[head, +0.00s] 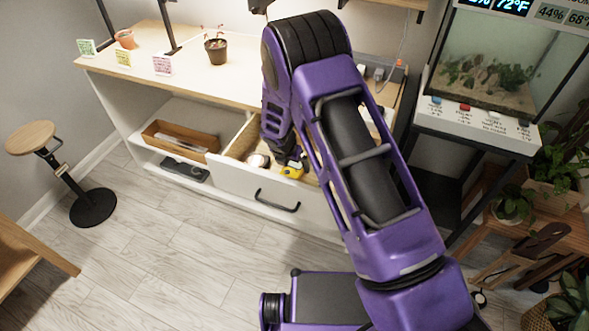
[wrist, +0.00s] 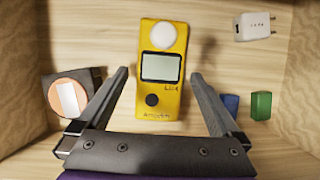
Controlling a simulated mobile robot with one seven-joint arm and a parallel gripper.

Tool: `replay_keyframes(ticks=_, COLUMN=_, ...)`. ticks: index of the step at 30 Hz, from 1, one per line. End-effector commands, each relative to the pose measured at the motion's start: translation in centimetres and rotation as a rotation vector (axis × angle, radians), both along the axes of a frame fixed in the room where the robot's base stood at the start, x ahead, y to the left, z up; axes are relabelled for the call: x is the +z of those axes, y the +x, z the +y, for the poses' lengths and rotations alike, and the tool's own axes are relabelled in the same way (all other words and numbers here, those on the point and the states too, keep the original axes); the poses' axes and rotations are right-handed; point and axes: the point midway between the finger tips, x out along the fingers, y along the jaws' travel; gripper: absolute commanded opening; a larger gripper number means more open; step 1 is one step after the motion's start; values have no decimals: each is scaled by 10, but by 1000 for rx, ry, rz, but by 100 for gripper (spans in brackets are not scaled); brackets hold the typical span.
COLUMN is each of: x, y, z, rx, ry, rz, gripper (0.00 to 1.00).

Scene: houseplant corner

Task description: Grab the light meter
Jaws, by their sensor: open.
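The light meter (wrist: 163,99) is yellow with a white dome, a grey display and a black button. It lies on the wooden bottom of an open drawer (wrist: 112,22). In the wrist view my gripper (wrist: 160,78) is open, with one finger on each side of the meter and a gap on both sides. In the head view the meter (head: 292,170) shows as a small yellow patch just below my gripper (head: 286,160), inside the pulled-out drawer; my arm hides part of it.
In the drawer, a dark item with a round orange-and-white face (wrist: 68,95) lies left of the meter. A white plug adapter (wrist: 255,26), a green block (wrist: 261,105) and a blue block (wrist: 231,103) lie right. The drawer walls stand close on both sides.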

Motion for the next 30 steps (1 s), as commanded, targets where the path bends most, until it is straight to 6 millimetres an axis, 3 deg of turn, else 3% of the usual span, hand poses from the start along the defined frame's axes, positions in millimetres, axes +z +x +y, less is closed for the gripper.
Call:
replay_keyframes(ticks=3, x=-11, y=5, z=-2, rx=-1, ry=1, rz=-1, gripper=100)
replay_keyframes(ticks=11, x=-13, y=6, z=-2, rx=-1, ry=1, rz=-1, gripper=100)
replay_keyframes(ticks=26, x=-12, y=6, z=-2, rx=-1, ry=1, rz=-1, gripper=12)
replay_keyframes(ticks=30, x=-12, y=6, z=-2, rx=-1, ry=1, rz=-1, gripper=12)
